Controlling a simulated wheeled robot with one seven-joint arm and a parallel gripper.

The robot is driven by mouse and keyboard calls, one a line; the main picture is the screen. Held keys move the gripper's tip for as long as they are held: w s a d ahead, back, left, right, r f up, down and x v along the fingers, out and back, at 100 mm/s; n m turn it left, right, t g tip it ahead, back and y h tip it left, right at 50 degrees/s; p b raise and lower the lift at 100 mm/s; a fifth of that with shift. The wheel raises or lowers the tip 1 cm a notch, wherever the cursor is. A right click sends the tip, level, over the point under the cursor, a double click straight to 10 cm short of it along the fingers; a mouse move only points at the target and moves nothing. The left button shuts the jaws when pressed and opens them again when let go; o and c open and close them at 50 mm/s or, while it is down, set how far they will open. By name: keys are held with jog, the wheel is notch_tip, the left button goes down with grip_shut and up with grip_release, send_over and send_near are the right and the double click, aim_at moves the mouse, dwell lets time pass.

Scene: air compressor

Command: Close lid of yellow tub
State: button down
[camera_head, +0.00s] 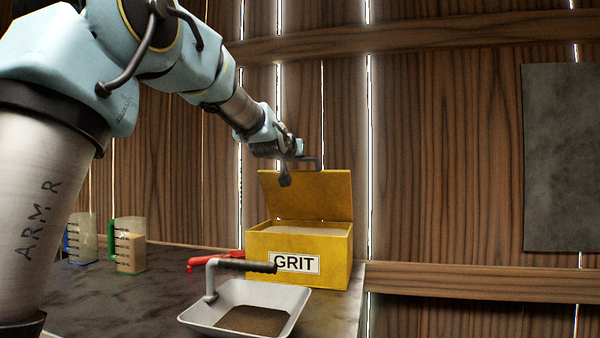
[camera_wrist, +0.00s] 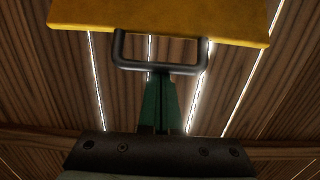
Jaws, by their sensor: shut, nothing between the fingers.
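The yellow tub (camera_head: 335,268), labelled GRIT, stands on the dark worktop near its right end. It holds pale grit. Its yellow lid (camera_head: 315,200) is open and stands up at the back, leaning slightly. A dark U-shaped handle (camera_wrist: 125,50) sits on the lid's edge, and the lid (camera_wrist: 220,22) fills the top of the wrist view. My gripper (camera_wrist: 159,78) is shut and empty, with its green fingers together. Their tips are at the handle's bar; I cannot tell whether they touch it. In the head view my wrist is just above the lid's upper edge, and the fingers are not clear.
A metal scoop pan (camera_head: 219,310) with dark grains and a black-gripped handle stands in front of the tub. A red object (camera_head: 205,263) lies left of the tub. Measuring jugs (camera_head: 130,250) stand further left. A plank wall (camera_head: 450,130) closes off the back.

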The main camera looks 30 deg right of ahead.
jog(key=s+a+f+t+h+b, duration=0.1)
jog(key=s+a+f+b, duration=0.2)
jog(key=b, duration=0.7)
jog(key=s+a+f+t+h+b, duration=0.1)
jog(key=s+a+f+b, duration=0.2)
jog(key=f+b, duration=0.5)
jog(key=shift+s+f+b, duration=0.15)
jog(key=shift+s+b, duration=0.15)
jog(key=shift+b, duration=1)
jog(key=shift+a, duration=0.1)
